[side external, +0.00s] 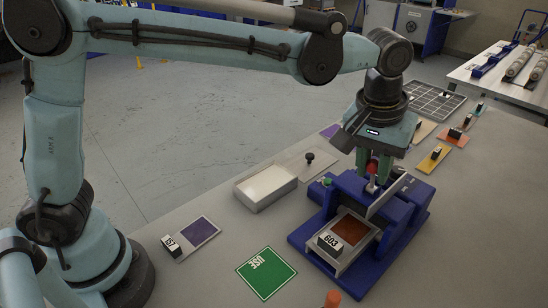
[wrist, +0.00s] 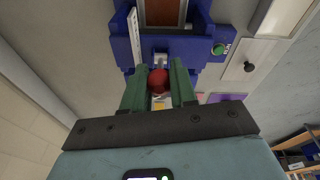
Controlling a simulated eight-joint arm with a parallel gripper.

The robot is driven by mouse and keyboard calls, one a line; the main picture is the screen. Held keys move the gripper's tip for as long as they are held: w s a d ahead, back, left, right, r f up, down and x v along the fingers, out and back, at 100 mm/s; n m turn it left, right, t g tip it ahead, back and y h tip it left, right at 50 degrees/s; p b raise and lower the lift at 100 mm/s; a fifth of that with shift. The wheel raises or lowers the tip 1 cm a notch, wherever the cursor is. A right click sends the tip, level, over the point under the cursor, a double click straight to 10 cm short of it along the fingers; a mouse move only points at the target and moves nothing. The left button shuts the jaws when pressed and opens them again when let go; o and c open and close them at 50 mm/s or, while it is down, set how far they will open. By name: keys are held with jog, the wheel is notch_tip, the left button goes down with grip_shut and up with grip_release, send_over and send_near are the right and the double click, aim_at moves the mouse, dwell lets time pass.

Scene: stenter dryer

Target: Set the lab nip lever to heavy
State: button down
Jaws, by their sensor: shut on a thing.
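The blue lab nip (side external: 400,218) stands on the grey table at the right in the side external view, and it fills the top of the wrist view (wrist: 125,48). Its lever has a red knob (side external: 372,167), which also shows in the wrist view (wrist: 158,80). My gripper (wrist: 159,88) points down over the machine, with its two green fingers shut on the red knob, one on each side. A white scale plate (side external: 387,197) stands beside the lever; its markings are too small to read. A tray with a brown swatch (side external: 350,229) and a block marked 603 (side external: 330,243) sits at the machine's front.
A white tray (side external: 266,187), a green card (side external: 266,272) and a purple swatch card (side external: 198,232) lie left of the machine. A small orange object (side external: 332,299) stands at the front edge. Coloured cards with blocks (side external: 433,159) and a grid rack (side external: 434,98) lie behind. Table between the cards is clear.

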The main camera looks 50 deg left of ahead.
jog(key=shift+w+r+g, duration=0.1)
jog(key=shift+w+g, duration=0.6)
jog(key=shift+g, duration=0.55)
jog(key=shift+w+g, duration=0.7)
jog(key=shift+g, duration=0.55)
jog(key=c, duration=0.9)
grip_release()
jog(key=shift+w, duration=0.1)
